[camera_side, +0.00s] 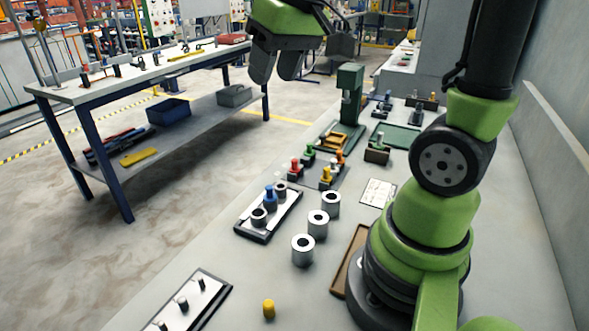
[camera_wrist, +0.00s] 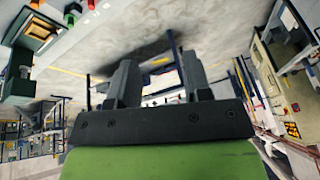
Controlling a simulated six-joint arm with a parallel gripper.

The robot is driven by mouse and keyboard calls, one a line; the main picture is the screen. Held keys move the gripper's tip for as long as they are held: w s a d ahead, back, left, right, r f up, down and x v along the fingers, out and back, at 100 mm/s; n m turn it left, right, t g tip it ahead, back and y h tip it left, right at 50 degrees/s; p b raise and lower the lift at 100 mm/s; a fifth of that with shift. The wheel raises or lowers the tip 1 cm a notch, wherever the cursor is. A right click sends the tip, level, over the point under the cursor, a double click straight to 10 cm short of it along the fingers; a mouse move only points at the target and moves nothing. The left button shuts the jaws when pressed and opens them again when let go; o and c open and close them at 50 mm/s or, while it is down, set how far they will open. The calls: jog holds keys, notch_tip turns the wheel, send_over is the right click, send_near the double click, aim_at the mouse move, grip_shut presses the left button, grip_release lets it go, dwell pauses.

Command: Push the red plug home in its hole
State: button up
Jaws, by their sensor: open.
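The red plug (camera_side: 295,163) stands upright in a small dark block in the middle of the bench, among green, yellow and orange plugs. Its depth in the hole is too small to tell. My gripper (camera_side: 276,66) is high above and behind the plugs at the top of the side view, apart from everything. In the wrist view my gripper (camera_wrist: 158,88) has its two fingers spread with nothing between them. A small red piece (camera_wrist: 91,5) shows at that view's top edge; I cannot tell if it is the same plug.
A tray with a blue plug (camera_side: 270,198) and grey rings stands nearer the camera. Several loose metal rings (camera_side: 318,222) stand beside it. A green press (camera_side: 350,105) rises behind the plugs. A yellow plug (camera_side: 268,308) stands alone in front.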

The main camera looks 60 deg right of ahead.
jog(key=w+d+f+g, duration=0.2)
jog(key=w+d+f, duration=0.2)
jog(key=d, duration=0.2)
jog(key=g, duration=0.2)
send_near(294, 160)
jog(key=shift+d+f+n, duration=0.1)
jog(key=shift+d+n, duration=0.2)
jog(key=shift+n, duration=0.1)
notch_tip(294, 160, down, 5)
jog(key=shift+r, duration=0.2)
jog(key=f, duration=0.5)
jog(key=shift+w+a+f, duration=0.1)
jog(key=shift+a+f, duration=0.2)
jog(key=shift+c, duration=0.3)
grip_shut()
